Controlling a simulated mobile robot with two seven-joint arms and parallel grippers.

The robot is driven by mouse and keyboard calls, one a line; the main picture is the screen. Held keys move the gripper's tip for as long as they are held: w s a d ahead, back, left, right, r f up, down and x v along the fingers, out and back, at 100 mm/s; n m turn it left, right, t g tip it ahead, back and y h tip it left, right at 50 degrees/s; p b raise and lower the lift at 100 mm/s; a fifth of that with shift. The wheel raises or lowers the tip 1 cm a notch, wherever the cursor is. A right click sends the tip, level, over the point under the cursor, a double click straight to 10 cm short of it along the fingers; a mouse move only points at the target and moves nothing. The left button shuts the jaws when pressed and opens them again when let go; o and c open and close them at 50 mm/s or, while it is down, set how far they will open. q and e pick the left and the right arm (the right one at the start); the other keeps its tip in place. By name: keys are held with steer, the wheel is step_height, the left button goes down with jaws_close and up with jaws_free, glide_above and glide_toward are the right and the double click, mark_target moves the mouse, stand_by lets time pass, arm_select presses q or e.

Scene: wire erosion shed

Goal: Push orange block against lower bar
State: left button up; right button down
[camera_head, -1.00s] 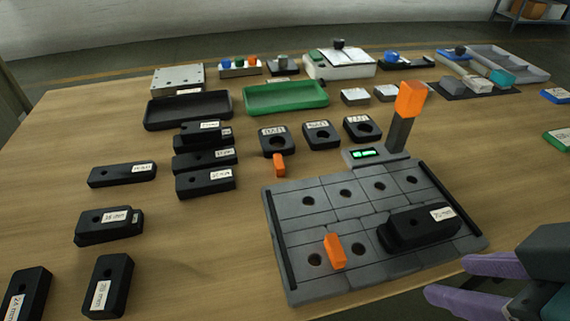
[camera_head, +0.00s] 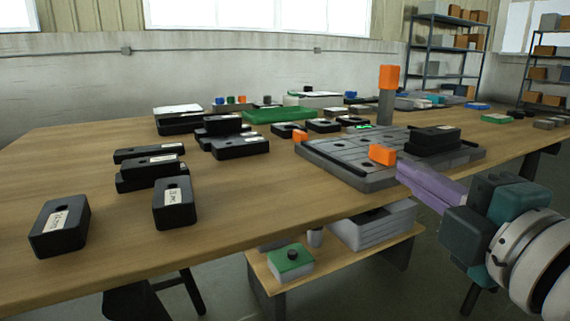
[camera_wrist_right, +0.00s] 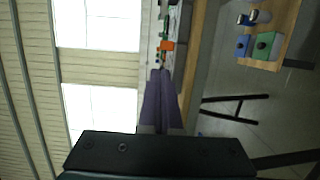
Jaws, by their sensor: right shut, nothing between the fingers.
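The orange block (camera_head: 382,154) lies on the grey grid plate (camera_head: 345,170) near its front edge. A dark bar runs along the plate's left edge (camera_head: 328,163); I cannot tell whether this is the lower bar. A black labelled block (camera_head: 433,140) sits on the plate right of the orange block. My right gripper (camera_head: 403,169) is shut and empty, its purple fingers pointing left, with the tips just right of and below the orange block in the head view. Contact cannot be told. In the right wrist view the shut fingers (camera_wrist_right: 160,75) point at a small orange shape (camera_wrist_right: 167,46). My left gripper is not in view.
A grey post with an orange top (camera_head: 387,78) stands behind the plate. Another small orange piece (camera_head: 300,136) lies beyond its left corner. Several black labelled blocks (camera_head: 174,203) stand at left. A green tray (camera_head: 282,115) lies farther back.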

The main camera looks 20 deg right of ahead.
mark_target(383, 170)
steer(key=w, duration=0.2)
steer(key=w+b, duration=0.1)
steer(key=w, duration=0.1)
steer(key=w+d, duration=0.1)
steer(key=w, duration=0.1)
steer(key=shift+w+f+b, duration=0.1)
steer(key=shift+w+b, duration=0.05)
steer(key=shift+b, duration=0.2)
steer(key=shift+w, duration=0.35)
steer(key=shift+d, duration=0.35)
steer(key=d+p, duration=0.2)
steer(key=d, duration=0.3)
steer(key=shift+w+d, duration=0.15)
steer(key=shift+w, duration=0.05)
